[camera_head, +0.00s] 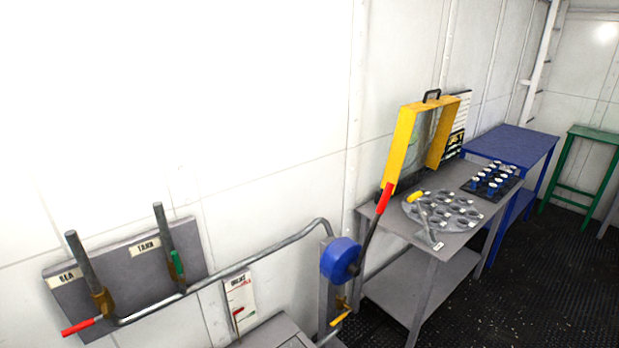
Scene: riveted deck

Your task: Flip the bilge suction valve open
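A grey wall panel (110,272) at the lower left carries two upright pipes with brass-coloured valves. The left valve (102,302) sits by a small label that seems to read "SEA"; its red-handled lever (78,328) points left, across the pipe. The right valve (177,280) sits by a label that seems to read "TANK"; its green handle (177,263) stands upright, along the pipe. A yellow handle (340,318) shows below a blue round pump body (341,260) with a long red-tipped lever (384,198). I cannot read a bilge label on any valve. Neither gripper is in view.
A bent pipe (260,256) runs from the panel to the pump. A white card (240,297) hangs below it. A grey table (385,228) holds an open yellow case (402,146), a holed disc and a hammer-like tool. Blue and green tables stand beyond; dark floor is clear at right.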

